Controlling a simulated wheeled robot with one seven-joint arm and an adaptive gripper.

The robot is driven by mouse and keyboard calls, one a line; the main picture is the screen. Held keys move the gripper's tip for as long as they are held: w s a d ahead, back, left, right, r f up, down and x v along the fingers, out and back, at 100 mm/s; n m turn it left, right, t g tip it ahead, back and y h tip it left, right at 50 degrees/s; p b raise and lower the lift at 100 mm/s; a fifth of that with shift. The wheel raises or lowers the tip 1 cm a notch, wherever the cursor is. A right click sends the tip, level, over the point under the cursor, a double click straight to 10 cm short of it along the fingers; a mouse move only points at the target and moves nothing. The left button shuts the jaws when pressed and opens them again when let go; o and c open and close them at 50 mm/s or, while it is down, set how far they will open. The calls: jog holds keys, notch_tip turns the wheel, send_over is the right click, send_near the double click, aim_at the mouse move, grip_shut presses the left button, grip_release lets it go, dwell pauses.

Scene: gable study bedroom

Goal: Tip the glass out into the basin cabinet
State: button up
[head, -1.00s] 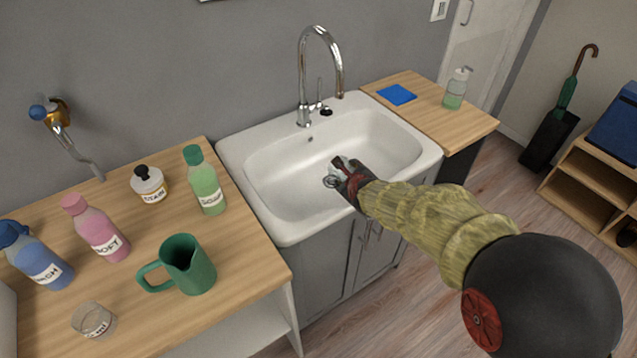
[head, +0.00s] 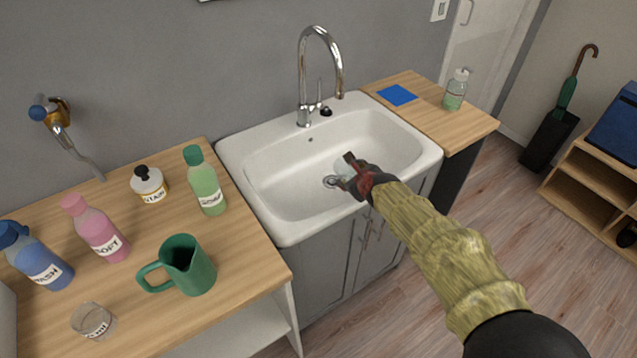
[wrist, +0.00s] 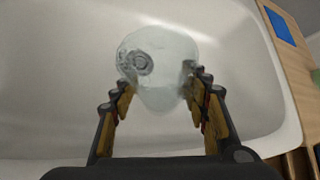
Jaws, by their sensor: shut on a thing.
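My gripper (head: 350,172) is over the white basin of the basin cabinet (head: 270,222), near its front right side. It is shut on a clear glass (wrist: 165,75), which shows between the fingers in the wrist view. In the head view the glass (head: 345,166) is faint and partly hidden by the fingers. The drain shows through or beside it. I cannot tell the exact tilt of the glass or whether anything is in it.
A chrome tap (head: 318,75) rises at the basin's back edge. The left counter holds a green jug (head: 188,265), a small glass cup (head: 93,320) and several bottles. The right counter holds a blue cloth (head: 397,95) and a soap dispenser (head: 456,90).

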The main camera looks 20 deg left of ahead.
jog(key=shift+w, duration=0.1)
jog(key=shift+w+d+f+g+y, duration=0.15)
jog(key=shift+d+f+g+y, duration=0.05)
jog(key=shift+d+g+y, duration=0.1)
jog(key=shift+w+d+r+m+g+y, duration=0.4)
jog(key=shift+d+r+m+y, duration=0.1)
jog(key=shift+m+y, duration=0.35)
jog(key=shift+w+d+r+m+g+y, duration=0.1)
jog(key=shift+r+m+g+y, duration=0.15)
jog(key=shift+m+g+y, duration=0.1)
